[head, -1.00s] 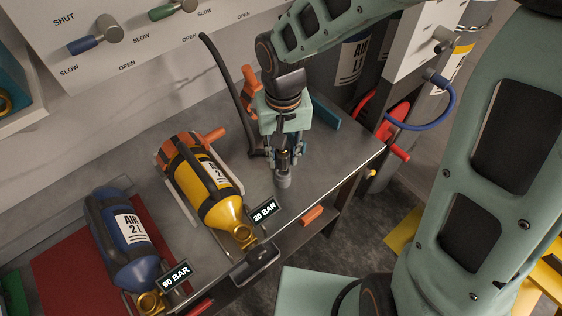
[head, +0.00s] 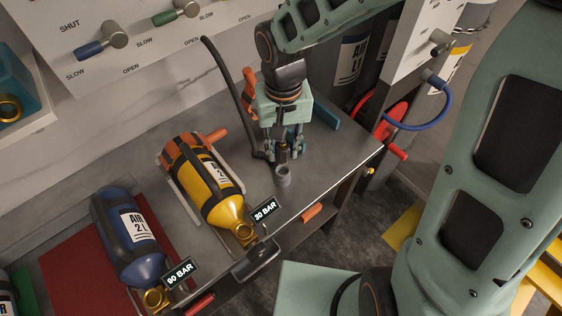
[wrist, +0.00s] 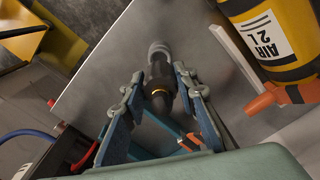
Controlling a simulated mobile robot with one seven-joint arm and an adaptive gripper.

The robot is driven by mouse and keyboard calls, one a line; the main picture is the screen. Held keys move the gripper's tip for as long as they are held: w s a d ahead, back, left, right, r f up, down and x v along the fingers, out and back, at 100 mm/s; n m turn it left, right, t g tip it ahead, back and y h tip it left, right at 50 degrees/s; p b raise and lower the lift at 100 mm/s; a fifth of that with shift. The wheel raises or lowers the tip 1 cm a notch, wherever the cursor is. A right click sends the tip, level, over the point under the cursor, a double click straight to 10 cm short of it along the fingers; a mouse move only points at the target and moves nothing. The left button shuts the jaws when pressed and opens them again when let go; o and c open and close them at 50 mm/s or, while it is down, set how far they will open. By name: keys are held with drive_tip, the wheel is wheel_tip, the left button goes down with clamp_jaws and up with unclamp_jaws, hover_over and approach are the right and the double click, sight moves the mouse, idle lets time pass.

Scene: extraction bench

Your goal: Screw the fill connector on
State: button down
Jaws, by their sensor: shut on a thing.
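My gripper (head: 282,152) is shut on the fill connector, a dark, narrow piece with a thin gold ring; the fill connector (wrist: 160,92) shows between my fingers (wrist: 156,97) in the wrist view.
A blue cylinder (head: 122,230), marked 90 BAR, lies further left on a red mat (head: 75,262). A black hose (head: 232,90) hangs from the wall panel to the bench near my gripper. An orange-handled tool (head: 250,88) is behind. Bare bench lies right of the cup.

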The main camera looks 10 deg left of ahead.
sight(280, 149)
drive_tip(key=shift+r+p, duration=2)
drive_tip(key=shift+r, duration=0.9)
drive_tip(key=shift+s+a+f, duration=0.1)
drive_tip(key=shift+s+a, duration=0.05)
drive_tip(key=shift+s, duration=0.4)
drive_tip(key=s+a+b, duration=0.1)
drive_tip(key=s+a, duration=0.1)
drive_tip(key=s, duration=0.6)
drive_tip(key=s+a+b, duration=0.1)
drive_tip(key=s+a, duration=0.1)
drive_tip(key=s, duration=0.7)
drive_tip(key=shift+s+a, duration=0.15)
drive_tip(key=shift+a, duration=0.15)
drive_tip(key=shift+r, duration=0.2)
drive_tip(key=shift+f, duration=0.1)
drive_tip(key=shift+f+b, duration=0.9)
drive_tip(key=shift+b, duration=0.2)
